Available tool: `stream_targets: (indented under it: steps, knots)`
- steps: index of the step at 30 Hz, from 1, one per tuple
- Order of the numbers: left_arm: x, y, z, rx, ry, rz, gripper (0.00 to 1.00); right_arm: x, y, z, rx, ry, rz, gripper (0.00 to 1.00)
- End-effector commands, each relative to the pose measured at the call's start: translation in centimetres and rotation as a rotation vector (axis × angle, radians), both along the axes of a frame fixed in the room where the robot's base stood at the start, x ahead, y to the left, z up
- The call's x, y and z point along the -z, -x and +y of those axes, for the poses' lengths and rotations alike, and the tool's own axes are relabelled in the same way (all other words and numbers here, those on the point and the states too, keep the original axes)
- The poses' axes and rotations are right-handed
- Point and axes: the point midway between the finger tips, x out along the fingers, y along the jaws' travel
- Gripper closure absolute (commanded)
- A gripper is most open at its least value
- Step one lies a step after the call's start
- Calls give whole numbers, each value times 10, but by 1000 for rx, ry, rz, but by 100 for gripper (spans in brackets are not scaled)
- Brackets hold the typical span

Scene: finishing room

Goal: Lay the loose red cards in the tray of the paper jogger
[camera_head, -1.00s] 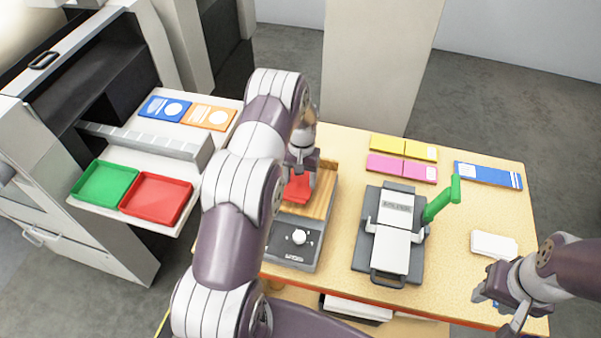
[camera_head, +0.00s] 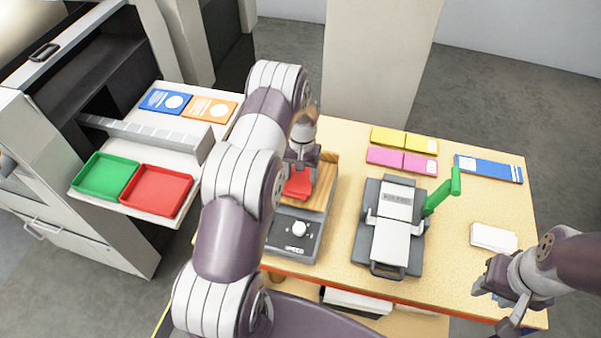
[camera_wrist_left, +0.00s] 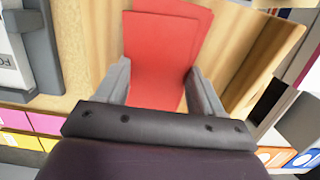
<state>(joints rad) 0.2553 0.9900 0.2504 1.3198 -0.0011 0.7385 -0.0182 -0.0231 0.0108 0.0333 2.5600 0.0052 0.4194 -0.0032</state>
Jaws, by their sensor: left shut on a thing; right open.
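The paper jogger (camera_head: 291,243) is a grey box with a white knob and a wooden tray (camera_head: 321,192) on top. My left gripper (camera_head: 300,168) points down over the tray, shut on a red card (camera_head: 297,186). In the left wrist view the red card (camera_wrist_left: 157,55) lies between the two fingers, with another red edge (camera_wrist_left: 196,14) showing offset behind it. Wooden surfaces of the tray surround it. I cannot tell whether the held card touches the tray floor. My right gripper (camera_head: 492,303) is open and empty at the table's front right corner.
A binding press (camera_head: 395,225) with a green handle stands right of the jogger. Yellow (camera_head: 405,141) and pink (camera_head: 402,163) pads, a blue pad (camera_head: 488,169) and a white stack (camera_head: 494,238) lie on the table. Green (camera_head: 104,176) and red (camera_head: 157,190) trays sit on the machine shelf at left.

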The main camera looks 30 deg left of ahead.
Motion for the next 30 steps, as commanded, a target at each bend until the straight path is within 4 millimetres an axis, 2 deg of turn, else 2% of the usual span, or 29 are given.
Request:
stream_targets:
  steps: [1, 3, 12, 16, 20, 23, 24, 25, 27, 30]
  knots:
    - [0, 0, 0, 0, 0, 0, 26, 0, 0, 0, 0, 0, 0, 57]
    - [0, 0, 0, 0, 0, 0, 3, 0, 0, 0, 0, 0, 0, 57]
    - [0, 0, 0, 0, 0, 0, 3, 1, 0, 0, 0, 0, 0, 57]
    - [-10, -4, 1, 0, -1, -4, 3, 10, 0, 0, 0, 0, 0, 57]
    - [-38, -9, 3, 0, -2, -8, 3, 29, 0, 0, 0, 0, 0, 57]
    - [-69, -14, 4, 0, -2, -7, 3, 38, 0, 0, 0, 0, 0, 57]
    - [-95, -14, 4, 0, 0, -2, 3, 15, 1, 0, 0, 0, 2, 57]
    - [-105, -15, 4, 0, 0, 1, 3, 2, 1, 0, 0, 0, 2, 57]
    - [-116, -17, 5, 0, 0, 2, 3, -12, -1, 0, 0, 0, -2, 57]
    - [-125, -19, 5, 0, 0, 2, 3, -22, 0, 0, 0, 0, -1, 57]
